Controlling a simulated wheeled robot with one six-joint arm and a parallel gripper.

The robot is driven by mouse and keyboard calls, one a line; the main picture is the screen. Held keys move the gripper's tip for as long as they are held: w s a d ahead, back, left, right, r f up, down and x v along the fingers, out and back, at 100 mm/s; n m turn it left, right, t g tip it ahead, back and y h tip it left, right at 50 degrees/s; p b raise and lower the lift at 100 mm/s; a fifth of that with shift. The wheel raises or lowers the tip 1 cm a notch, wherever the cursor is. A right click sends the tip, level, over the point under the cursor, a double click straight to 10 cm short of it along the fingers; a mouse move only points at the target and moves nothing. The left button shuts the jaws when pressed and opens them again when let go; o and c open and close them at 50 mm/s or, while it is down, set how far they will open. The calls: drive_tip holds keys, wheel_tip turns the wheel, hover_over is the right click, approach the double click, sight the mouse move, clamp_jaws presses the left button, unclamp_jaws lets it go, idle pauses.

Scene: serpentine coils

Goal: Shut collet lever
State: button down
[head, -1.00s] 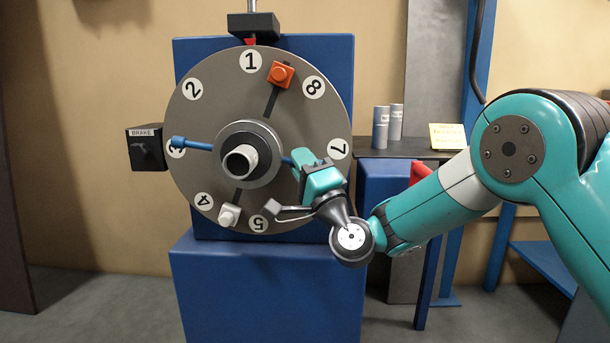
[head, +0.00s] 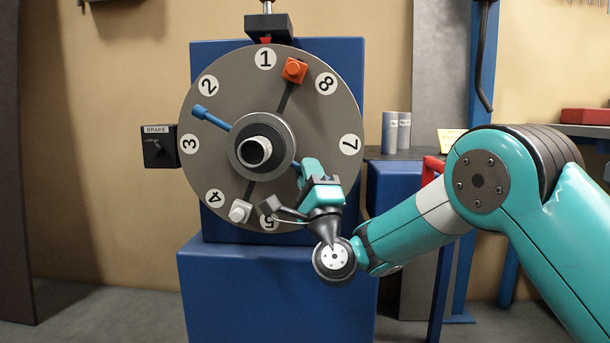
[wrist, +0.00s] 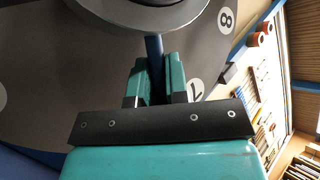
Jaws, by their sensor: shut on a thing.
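The collet lever is a blue bar (head: 213,118) through the grey hub (head: 244,147) of a large numbered disc (head: 222,75). Its left end, with a thicker knob, points up and left between the 2 and 3 labels. Its other half slopes down and right from the hub. My gripper (head: 306,170) is shut on that lower right half. In the wrist view the blue lever (wrist: 154,48) runs from under the hub down between the two teal fingers (wrist: 155,80). The fingers hide the lever's held end.
An orange block (head: 294,70) and a white block (head: 240,211) sit on the disc. A black brake box (head: 158,146) stands left of the disc. Grey cylinders (head: 396,132) stand on a dark shelf at right. A blue pedestal (head: 270,300) is below.

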drive_tip(key=c, duration=1.1)
unclamp_jaws()
drive_tip(key=shift+s+d+f+b, duration=0.1)
drive_tip(key=shift+s+f+b, duration=0.15)
drive_tip(key=shift+f+b, duration=0.3)
drive_tip(key=b+v, duration=1.4)
drive_tip(key=v, duration=0.2)
drive_tip(key=shift+s+d, duration=0.1)
drive_tip(key=shift+s, duration=0.1)
